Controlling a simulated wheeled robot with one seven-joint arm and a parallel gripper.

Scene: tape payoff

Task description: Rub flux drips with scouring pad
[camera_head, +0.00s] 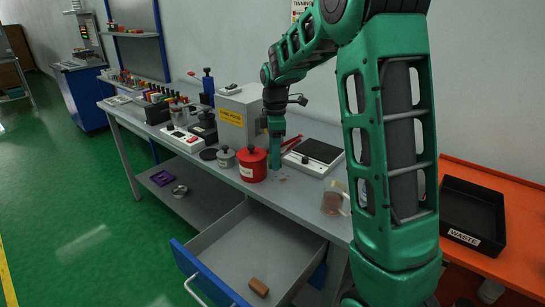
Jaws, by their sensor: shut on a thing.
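My gripper (276,158) points down over the grey bench (310,203), just right of a red lidded pot. It is shut on a narrow green piece (276,148), which looks like the scouring pad but is hard to tell from my green gripper. Small brownish spots (283,178), which look like the flux drips, lie on the bench just below and right of the jaws. I cannot tell whether the pad touches the bench.
The red pot (251,164) and a small grey pot (226,157) stand left of my gripper. A scale-like device (313,156) and a clear mug (334,198) are to the right. An open drawer (225,258) below holds a brown block (258,287). A black waste tray (470,214) sits far right.

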